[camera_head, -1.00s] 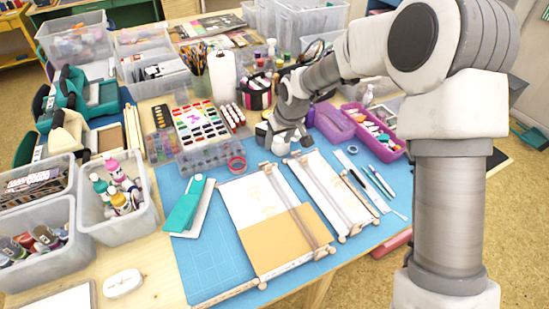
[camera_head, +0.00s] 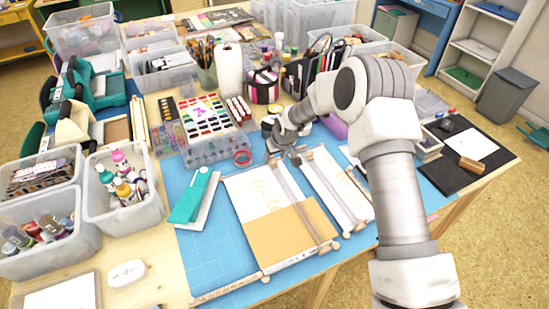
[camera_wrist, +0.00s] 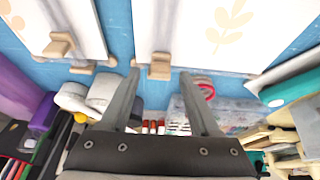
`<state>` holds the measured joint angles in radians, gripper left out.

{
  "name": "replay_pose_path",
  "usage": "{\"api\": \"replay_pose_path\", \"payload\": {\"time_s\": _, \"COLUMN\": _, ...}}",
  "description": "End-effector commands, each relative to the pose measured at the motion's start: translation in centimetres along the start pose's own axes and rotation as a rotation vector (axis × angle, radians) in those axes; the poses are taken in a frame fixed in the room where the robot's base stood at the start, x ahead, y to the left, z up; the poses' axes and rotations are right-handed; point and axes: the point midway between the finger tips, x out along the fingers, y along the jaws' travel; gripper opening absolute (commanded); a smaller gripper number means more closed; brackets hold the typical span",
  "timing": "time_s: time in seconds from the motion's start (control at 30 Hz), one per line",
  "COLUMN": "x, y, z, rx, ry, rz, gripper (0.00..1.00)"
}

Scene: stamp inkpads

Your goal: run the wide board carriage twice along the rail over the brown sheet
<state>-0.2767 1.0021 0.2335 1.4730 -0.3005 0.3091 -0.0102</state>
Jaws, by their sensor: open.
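The wide board (camera_head: 255,197) lies on the blue mat, a white printed sheet at its far part and the brown sheet (camera_head: 285,240) at its near part. A long carriage bar (camera_head: 302,203) runs along its right side. A narrower white board (camera_head: 335,190) with its own bar lies to the right. My gripper (camera_head: 288,158) is at the far end of the boards. In the wrist view my gripper (camera_wrist: 160,76) is open, with a wooden knob (camera_wrist: 160,66) at the wide board's end between and just ahead of the fingertips. I cannot tell whether they touch it.
A teal tool (camera_head: 193,196) lies left of the wide board. A red tape ring (camera_head: 242,157) and a clear paint box (camera_head: 212,150) stand behind it. Bins of bottles (camera_head: 124,205) stand at the left. The blue mat (camera_head: 205,262) is bare at its near left.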

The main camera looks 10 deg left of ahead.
Motion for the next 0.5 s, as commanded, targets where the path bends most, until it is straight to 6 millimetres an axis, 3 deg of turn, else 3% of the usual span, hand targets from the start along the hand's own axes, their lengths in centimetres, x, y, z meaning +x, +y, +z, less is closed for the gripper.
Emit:
{"api": "replay_pose_path", "payload": {"time_s": 0.17, "x": 1.04, "y": -0.02, "z": 0.02, "rx": -0.001, "ry": 0.0, "rz": 0.0, "gripper": 0.62}}
{"api": "replay_pose_path", "payload": {"time_s": 0.47, "x": 1.16, "y": -0.03, "z": 0.03, "rx": -0.001, "ry": -0.001, "rz": 0.0, "gripper": 0.62}}
{"api": "replay_pose_path", "payload": {"time_s": 0.5, "x": 1.15, "y": -0.03, "z": 0.03, "rx": -0.001, "ry": -0.001, "rz": 0.0, "gripper": 0.55}}
